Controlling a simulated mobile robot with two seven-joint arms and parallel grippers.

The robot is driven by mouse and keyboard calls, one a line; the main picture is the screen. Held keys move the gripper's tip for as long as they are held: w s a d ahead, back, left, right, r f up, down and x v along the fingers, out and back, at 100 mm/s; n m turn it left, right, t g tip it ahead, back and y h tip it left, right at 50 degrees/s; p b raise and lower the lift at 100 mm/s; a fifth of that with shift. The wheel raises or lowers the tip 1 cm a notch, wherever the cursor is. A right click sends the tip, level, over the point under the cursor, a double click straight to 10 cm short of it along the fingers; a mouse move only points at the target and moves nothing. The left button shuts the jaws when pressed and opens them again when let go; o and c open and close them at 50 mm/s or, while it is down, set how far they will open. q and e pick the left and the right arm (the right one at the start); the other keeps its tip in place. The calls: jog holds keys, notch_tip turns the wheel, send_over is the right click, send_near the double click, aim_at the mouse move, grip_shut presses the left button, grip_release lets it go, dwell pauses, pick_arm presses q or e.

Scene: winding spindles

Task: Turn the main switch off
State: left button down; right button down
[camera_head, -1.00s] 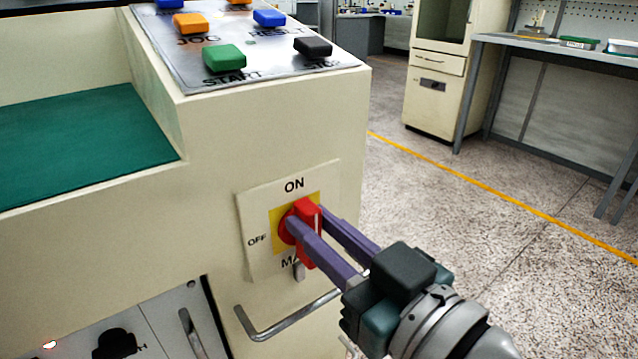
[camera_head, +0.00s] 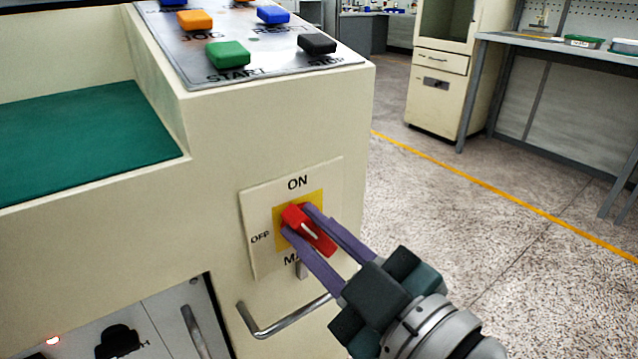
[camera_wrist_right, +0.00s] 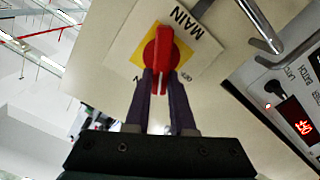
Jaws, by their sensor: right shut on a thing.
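The main switch is a red rotary handle (camera_head: 311,229) on a yellow square, set in a cream plate (camera_head: 257,255) marked ON at the top and OFF at the left. The handle stands tilted, its upper end leaning left, between ON and OFF. My right gripper (camera_head: 305,220) has its two purple fingers shut on the handle, one on each side. In the right wrist view the handle (camera_wrist_right: 160,55) shows between the fingers (camera_wrist_right: 161,82), with the word MAIN above. My left gripper is not in view.
A metal bar handle (camera_head: 285,318) sticks out below the switch plate. Above is a sloped panel with a green START button (camera_head: 228,54) and a black STOP button (camera_head: 317,43). Open floor lies right, with a cabinet (camera_head: 440,90) and a bench behind.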

jog(key=n, duration=0.3)
jog(key=f+n+b, duration=0.1)
jog(key=n, duration=0.1)
jog(key=shift+s+a+n, duration=0.2)
jog(key=shift+a+n, duration=0.1)
jog(key=n, duration=0.2)
jog(key=n+b, duration=0.2)
jog(key=n, duration=0.1)
jog(key=shift+s+f+n, duration=0.1)
jog(key=shift+f+n, duration=0.2)
jog(key=shift+f, duration=0.05)
jog(key=c, duration=0.8)
grip_release()
jog(key=shift+o, duration=0.2)
jog(key=p+v, duration=0.1)
jog(key=v, duration=0.8)
jog(key=shift+s+d, duration=0.2)
jog(key=shift+s, duration=0.15)
